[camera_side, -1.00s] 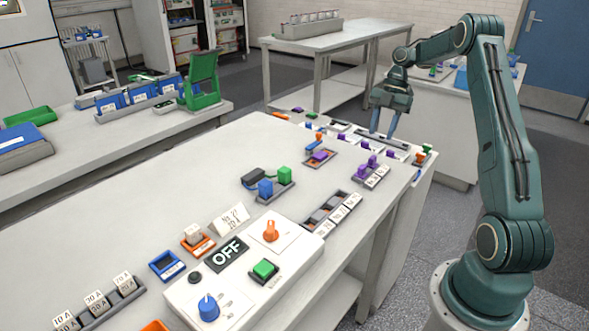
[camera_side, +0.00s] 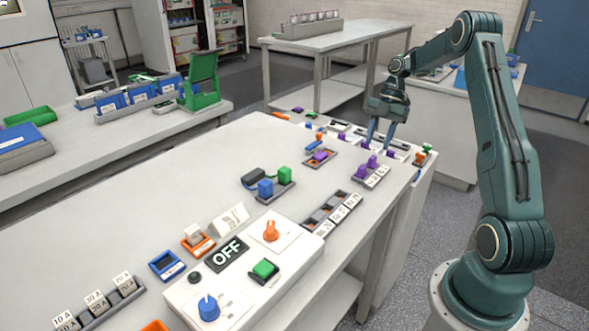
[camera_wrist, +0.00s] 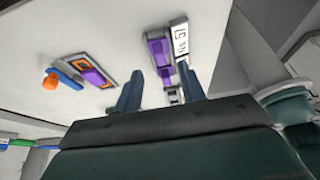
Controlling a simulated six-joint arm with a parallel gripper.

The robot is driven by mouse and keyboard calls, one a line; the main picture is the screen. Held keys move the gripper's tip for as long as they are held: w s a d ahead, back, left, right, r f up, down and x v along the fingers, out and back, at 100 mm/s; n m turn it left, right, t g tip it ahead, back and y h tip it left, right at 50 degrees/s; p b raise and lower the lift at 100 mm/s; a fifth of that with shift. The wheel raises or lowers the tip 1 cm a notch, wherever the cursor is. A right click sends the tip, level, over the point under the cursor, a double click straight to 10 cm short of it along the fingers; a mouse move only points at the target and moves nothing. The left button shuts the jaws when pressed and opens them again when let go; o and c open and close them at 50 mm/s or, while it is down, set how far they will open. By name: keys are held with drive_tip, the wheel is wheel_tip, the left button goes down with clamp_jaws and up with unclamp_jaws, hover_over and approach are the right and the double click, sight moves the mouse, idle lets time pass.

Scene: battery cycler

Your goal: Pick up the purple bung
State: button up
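My gripper (camera_side: 380,143) points down over the far right end of the bench, its two fingers apart with nothing seen between them. Several small purple pieces are there, and I cannot tell which is the bung. One purple piece (camera_side: 366,144) shows beside the left fingertip. Two more (camera_side: 372,161) stand on a grey holder with white labels, nearer the camera. Another purple piece (camera_side: 320,155) lies in an orange-lined tray. In the wrist view, a purple block (camera_wrist: 158,50) on a labelled grey holder is just beyond the open fingers (camera_wrist: 160,86); the tray's purple piece (camera_wrist: 93,77) is to the left.
An orange-and-blue piece (camera_side: 319,138) stands behind the tray. A green-and-orange piece (camera_side: 424,150) is at the bench's right edge. Blue and green blocks (camera_side: 265,188) and a control box with an OFF sign (camera_side: 227,253) are nearer the camera.

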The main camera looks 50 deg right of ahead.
sight(373, 157)
drive_tip(key=shift+x, duration=2.35)
drive_tip(key=shift+r, duration=0.1)
clamp_jaws()
